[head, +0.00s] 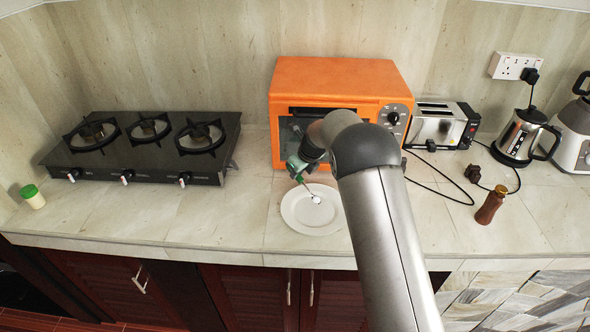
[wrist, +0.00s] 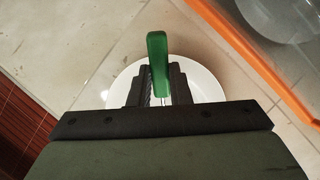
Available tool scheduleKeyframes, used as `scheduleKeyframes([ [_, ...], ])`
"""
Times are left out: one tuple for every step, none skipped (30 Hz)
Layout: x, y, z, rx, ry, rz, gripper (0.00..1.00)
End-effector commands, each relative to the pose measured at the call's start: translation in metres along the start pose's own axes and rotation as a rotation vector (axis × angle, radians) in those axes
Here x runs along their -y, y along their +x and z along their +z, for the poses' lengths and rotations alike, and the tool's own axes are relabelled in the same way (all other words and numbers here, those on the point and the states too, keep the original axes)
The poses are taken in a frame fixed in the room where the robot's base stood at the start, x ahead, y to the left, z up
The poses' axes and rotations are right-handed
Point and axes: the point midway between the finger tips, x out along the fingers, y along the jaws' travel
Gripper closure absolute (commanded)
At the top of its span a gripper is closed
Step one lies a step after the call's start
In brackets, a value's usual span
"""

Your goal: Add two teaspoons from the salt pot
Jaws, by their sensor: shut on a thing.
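My gripper (head: 299,170) is shut on a green-handled spoon, whose handle (wrist: 157,55) stands up between the fingers in the wrist view. The spoon's shaft points down, and its small bright tip (head: 315,199) appears over the white plate (head: 297,221). I cannot tell whether the tip touches the plate, or whether the white spot is salt or a glint. The plate also shows behind the fingers in the wrist view (wrist: 208,84). A small pale pot with a green lid (head: 32,196), perhaps the salt pot, stands upright at the far left of the counter.
A black gas stove (head: 147,165) lies at the left. An orange oven (head: 340,82) stands behind the plate. A toaster (head: 438,128), kettle (head: 524,137) and brown bottle (head: 491,205) are at the right, with loose cords. The counter between pot and plate is clear.

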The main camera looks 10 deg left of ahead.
Motion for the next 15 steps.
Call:
scheduleKeyframes([
  [0.003, -0.004, -0.006, 0.049, 0.01, 0.005, 1.0],
  [0.002, -0.006, -0.008, 0.077, 0.009, 0.004, 1.0],
  [0.001, -0.009, -0.01, 0.112, 0.009, 0.001, 1.0],
  [0.002, -0.011, -0.01, 0.13, 0.01, 0.006, 1.0],
  [0.002, -0.012, -0.011, 0.15, 0.01, 0.007, 1.0],
  [0.002, -0.014, -0.013, 0.176, 0.008, 0.006, 1.0],
  [0.002, -0.016, -0.013, 0.195, 0.008, 0.005, 1.0],
  [0.002, -0.018, -0.014, 0.213, 0.008, 0.001, 1.0],
  [0.0, -0.012, -0.014, 0.218, 0.002, 0.001, 1.0],
  [0.0, -0.012, -0.014, 0.223, 0.001, 0.001, 1.0],
  [0.0, -0.012, -0.014, 0.228, 0.001, 0.002, 1.0],
  [0.001, -0.012, -0.015, 0.234, 0.002, 0.002, 1.0],
  [0.001, -0.012, -0.015, 0.239, 0.002, 0.002, 1.0],
  [0.001, -0.013, -0.016, 0.244, 0.001, 0.002, 1.0],
  [0.001, -0.013, -0.016, 0.251, 0.001, 0.002, 1.0],
])
